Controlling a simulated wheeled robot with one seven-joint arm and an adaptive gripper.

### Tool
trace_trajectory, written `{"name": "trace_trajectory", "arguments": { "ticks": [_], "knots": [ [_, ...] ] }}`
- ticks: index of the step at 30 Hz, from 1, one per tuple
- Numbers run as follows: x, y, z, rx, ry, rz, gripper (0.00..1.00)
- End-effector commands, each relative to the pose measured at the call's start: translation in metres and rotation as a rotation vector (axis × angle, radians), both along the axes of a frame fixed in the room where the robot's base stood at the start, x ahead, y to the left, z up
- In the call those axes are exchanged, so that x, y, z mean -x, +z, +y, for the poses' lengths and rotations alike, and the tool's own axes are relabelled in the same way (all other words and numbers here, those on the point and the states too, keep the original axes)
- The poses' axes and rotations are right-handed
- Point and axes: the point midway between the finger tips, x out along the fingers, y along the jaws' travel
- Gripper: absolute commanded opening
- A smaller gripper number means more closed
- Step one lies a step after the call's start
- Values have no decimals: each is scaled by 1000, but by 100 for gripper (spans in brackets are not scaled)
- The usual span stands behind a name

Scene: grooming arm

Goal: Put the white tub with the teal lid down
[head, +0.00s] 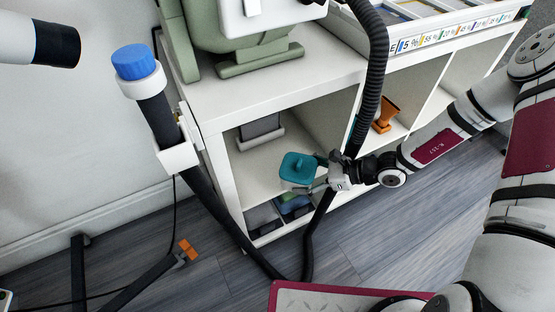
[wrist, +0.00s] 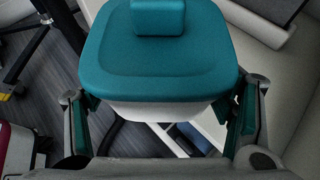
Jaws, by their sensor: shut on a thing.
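The white tub with the teal lid (head: 299,167) is in my gripper (head: 325,176), in front of the open shelf unit in the head view. In the wrist view the teal lid (wrist: 160,52) fills the upper middle, with a strip of white tub wall (wrist: 165,111) below it. The fingers of my gripper (wrist: 165,115) stand on either side of the tub, shut on it. The tub looks roughly upright. From the head view I cannot tell whether its bottom touches the shelf board; most of its body is hidden under the lid.
The white shelf unit (head: 215,110) has a grey item (head: 260,132) on its middle shelf and dark bins (head: 264,219) below. An orange object (head: 385,115) sits in the compartment to the right. A black hose (head: 373,90) hangs close to my gripper. Bare middle shelf (head: 250,175) shows left of the tub.

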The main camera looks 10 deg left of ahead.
Motion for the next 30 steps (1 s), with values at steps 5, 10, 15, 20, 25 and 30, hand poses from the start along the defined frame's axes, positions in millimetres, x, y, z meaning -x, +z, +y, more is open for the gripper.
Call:
{"name": "trace_trajectory", "arguments": {
  "ticks": [5, 10, 15, 20, 25, 30],
  "knots": [
    [-34, -7, 30, 0, 3, -5, 40],
    [-59, -9, 52, 0, 1, -3, 40],
    [-70, -9, 61, 1, 0, -1, 40],
    [-78, -10, 68, 0, 1, -3, 40],
    [-80, -34, 70, 0, -1, 3, 40],
    [-80, -46, 70, 0, -1, 0, 40]
  ]
}}
